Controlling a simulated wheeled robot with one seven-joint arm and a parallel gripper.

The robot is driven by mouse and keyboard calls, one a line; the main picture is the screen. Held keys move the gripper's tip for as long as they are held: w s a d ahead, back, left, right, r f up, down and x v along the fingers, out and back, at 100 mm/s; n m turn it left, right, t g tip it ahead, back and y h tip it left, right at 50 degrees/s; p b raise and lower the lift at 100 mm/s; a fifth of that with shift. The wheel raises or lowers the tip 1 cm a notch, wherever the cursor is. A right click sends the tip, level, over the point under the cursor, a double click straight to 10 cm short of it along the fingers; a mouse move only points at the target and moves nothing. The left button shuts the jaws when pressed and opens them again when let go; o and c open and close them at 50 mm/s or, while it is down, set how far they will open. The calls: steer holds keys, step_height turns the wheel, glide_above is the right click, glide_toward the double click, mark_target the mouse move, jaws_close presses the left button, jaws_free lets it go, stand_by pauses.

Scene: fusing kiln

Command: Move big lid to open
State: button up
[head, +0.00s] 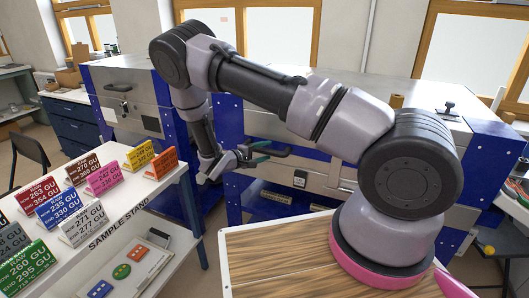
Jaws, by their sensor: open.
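The big lid (265,124) is the wide silver lid on the right-hand blue-framed kiln, behind my arm. It appears lowered, and my arm hides much of its top and front. A dark handle (281,152) sticks out in front of the lid. My gripper (264,150) is at this handle with its fingers open, one seeming above and one below it. Whether the fingers touch the handle is too small to tell.
A smaller silver-lidded kiln (113,79) with a black handle stands at the left. A white sample stand (124,217) with several coloured cards fills the lower left. A wooden board (275,258) lies in front. A dark chair (30,155) stands far left.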

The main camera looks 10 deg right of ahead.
jaws_close()
stand_by(1.3)
